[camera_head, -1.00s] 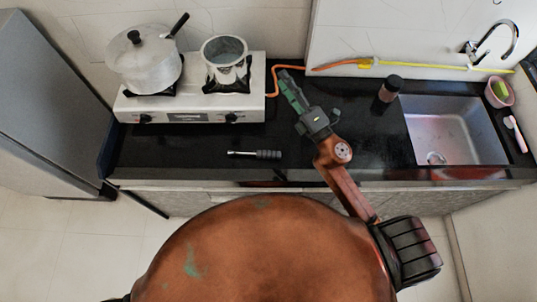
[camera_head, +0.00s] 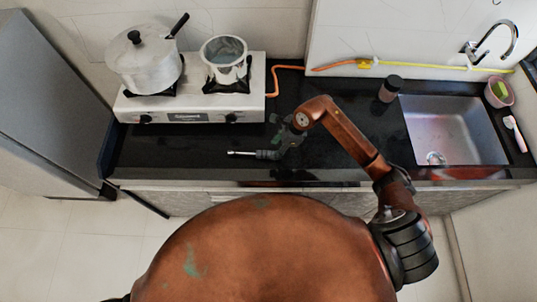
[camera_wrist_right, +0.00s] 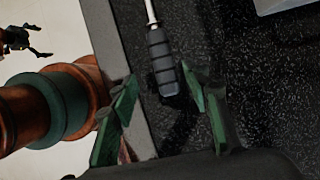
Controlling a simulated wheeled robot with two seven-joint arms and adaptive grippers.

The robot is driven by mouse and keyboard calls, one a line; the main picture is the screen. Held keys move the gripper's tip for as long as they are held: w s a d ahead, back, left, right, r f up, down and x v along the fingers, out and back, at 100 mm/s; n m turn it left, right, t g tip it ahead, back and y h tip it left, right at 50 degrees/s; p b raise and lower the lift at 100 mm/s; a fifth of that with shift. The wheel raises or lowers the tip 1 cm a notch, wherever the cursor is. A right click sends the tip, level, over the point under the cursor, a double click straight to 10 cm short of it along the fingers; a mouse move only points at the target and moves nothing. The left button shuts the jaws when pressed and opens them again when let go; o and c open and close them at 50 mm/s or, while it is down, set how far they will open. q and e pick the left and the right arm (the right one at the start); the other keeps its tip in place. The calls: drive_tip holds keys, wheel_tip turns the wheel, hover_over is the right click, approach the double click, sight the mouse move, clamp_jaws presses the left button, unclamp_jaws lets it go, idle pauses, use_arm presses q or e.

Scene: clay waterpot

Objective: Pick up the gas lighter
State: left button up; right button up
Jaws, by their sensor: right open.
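The gas lighter (camera_head: 262,154) lies on the black counter in front of the stove, its silver tip to the left and its dark ribbed handle to the right. My right gripper (camera_head: 281,148) is low over the counter at the handle end. In the right wrist view, the lighter's handle (camera_wrist_right: 162,62) reaches toward the space between the two green fingers of the right gripper (camera_wrist_right: 156,88). The fingers are apart, with one on each side of the handle's end. I cannot tell whether they touch it. My left gripper is not in view.
A white gas stove (camera_head: 188,108) stands behind, with a lidded pot (camera_head: 143,66) and an open pot (camera_head: 225,60) on it. A dark-capped jar (camera_head: 389,90) stands beside the sink (camera_head: 455,128) at the right. The counter left of the lighter is clear.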

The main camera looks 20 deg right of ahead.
sight(270, 153)
drive_tip(key=x, duration=0.5)
drive_tip(key=shift+w+f+p, duration=0.15)
drive_tip(key=shift+w+p, duration=0.1)
drive_tip(key=shift+p, duration=0.1)
drive_tip(key=shift+f, duration=0.35)
drive_tip(key=shift+a+f+b, duration=0.1)
drive_tip(key=shift+f+b, duration=0.1)
drive_tip(key=shift+b, duration=0.1)
drive_tip(key=shift+c, duration=0.4)
clamp_jaws()
